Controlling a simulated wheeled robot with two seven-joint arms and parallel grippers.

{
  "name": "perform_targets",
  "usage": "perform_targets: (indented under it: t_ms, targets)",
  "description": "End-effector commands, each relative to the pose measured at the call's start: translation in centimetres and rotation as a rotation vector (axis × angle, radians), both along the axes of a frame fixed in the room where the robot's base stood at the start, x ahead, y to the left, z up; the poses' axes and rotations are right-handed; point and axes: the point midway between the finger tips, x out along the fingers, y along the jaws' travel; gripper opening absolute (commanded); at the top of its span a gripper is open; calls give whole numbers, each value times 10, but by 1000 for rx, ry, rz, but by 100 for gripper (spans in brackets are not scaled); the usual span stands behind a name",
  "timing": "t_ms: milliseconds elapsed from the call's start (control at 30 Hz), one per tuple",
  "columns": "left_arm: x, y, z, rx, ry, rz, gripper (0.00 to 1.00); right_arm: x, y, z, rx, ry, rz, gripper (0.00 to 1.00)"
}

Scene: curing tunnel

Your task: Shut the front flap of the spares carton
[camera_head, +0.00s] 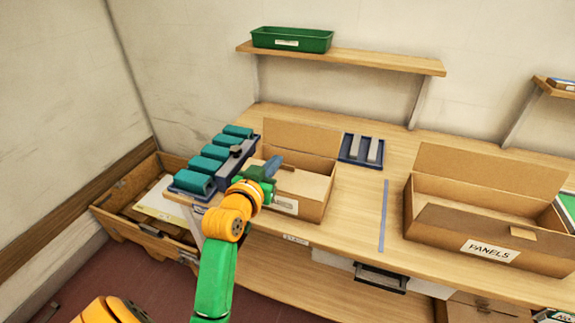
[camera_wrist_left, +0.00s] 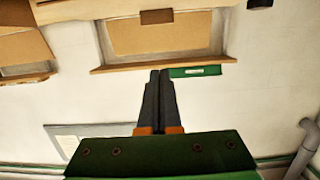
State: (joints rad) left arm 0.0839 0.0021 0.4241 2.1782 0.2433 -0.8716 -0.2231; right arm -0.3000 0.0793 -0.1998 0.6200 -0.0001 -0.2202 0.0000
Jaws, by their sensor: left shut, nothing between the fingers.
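A brown carton (camera_head: 313,208) stands in the middle of the bench, with its back flap (camera_head: 300,136) standing up. Its front label is partly covered by my arm and I cannot read it, so I take it as the spares carton. I cannot make out its front flap clearly. My left gripper (camera_head: 272,166) is shut and empty, over the carton's left front part. In the left wrist view the shut fingers (camera_wrist_left: 159,75) point toward a brown panel (camera_wrist_left: 155,33), probably the back flap. My right gripper is out of view.
A carton marked PANELS (camera_head: 450,233) stands open to the right. A blue rack (camera_head: 232,172) with teal blocks stands close left of the gripper. A small blue tray (camera_head: 350,158) lies behind. A shelf (camera_head: 350,60) bears a green tray (camera_head: 291,47).

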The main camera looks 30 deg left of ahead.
Motion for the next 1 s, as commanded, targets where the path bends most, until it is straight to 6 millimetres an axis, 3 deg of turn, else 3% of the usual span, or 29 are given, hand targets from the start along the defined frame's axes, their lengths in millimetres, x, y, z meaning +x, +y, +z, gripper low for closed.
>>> perform_targets:
  t_ms: [233,300,500,867,1000]
  targets:
    - [49,11,-10,-2,2,-1,0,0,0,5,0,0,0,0]
    - [48,11,-26,-2,4,-1,0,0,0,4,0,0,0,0]
    - [49,11,-46,0,1,-1,0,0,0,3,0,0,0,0]
    - [50,11,-48,0,-1,0,0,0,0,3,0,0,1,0]
    - [53,12,-60,2,0,0,0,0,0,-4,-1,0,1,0]
